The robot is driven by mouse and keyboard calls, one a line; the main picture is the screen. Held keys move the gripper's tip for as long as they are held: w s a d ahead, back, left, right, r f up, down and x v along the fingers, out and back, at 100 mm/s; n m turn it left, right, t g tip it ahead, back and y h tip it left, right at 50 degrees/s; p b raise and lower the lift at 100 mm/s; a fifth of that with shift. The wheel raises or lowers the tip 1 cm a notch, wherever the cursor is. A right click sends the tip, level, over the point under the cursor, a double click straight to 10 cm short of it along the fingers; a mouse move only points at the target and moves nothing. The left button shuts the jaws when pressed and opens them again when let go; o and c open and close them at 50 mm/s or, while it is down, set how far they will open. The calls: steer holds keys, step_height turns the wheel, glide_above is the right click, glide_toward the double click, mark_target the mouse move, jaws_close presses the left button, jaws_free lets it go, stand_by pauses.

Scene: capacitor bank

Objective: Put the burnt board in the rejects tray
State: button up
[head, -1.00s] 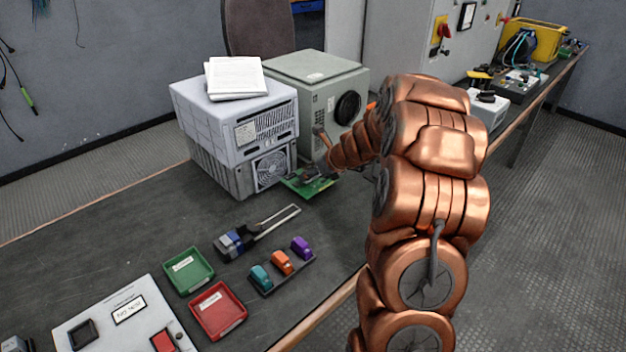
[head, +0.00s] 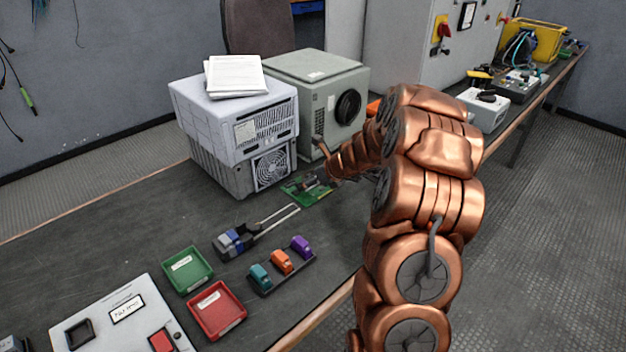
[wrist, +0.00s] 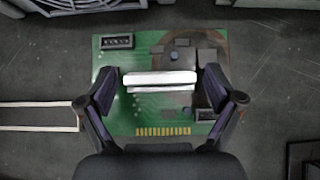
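The green board (head: 318,196) lies on the bench in front of the grey cases. In the wrist view the board (wrist: 150,118) shows a dark brown scorched patch at its upper right and a pale raised bar (wrist: 160,80) across its middle. My gripper (wrist: 160,86) is open over the board, one finger near each end of the bar. No clear grip on it shows. In the head view my gripper (head: 318,177) is partly hidden by my arm. A red tray (head: 217,310) and a green tray (head: 187,269) lie at the front left; their labels are too small to read.
Stacked grey cases (head: 238,135) and a fan unit (head: 322,100) stand behind the board. A blue-grey tool (head: 236,242) with long pale prongs and a rack of coloured parts (head: 283,270) lie between board and trays. A switch panel (head: 122,318) is at the front left.

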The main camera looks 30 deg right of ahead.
steer(key=shift+r, duration=0.1)
stand_by(0.3)
steer(key=shift+s+r, duration=0.2)
steer(key=shift+r, duration=0.1)
steer(key=p+v, duration=0.1)
steer(key=v, duration=1)
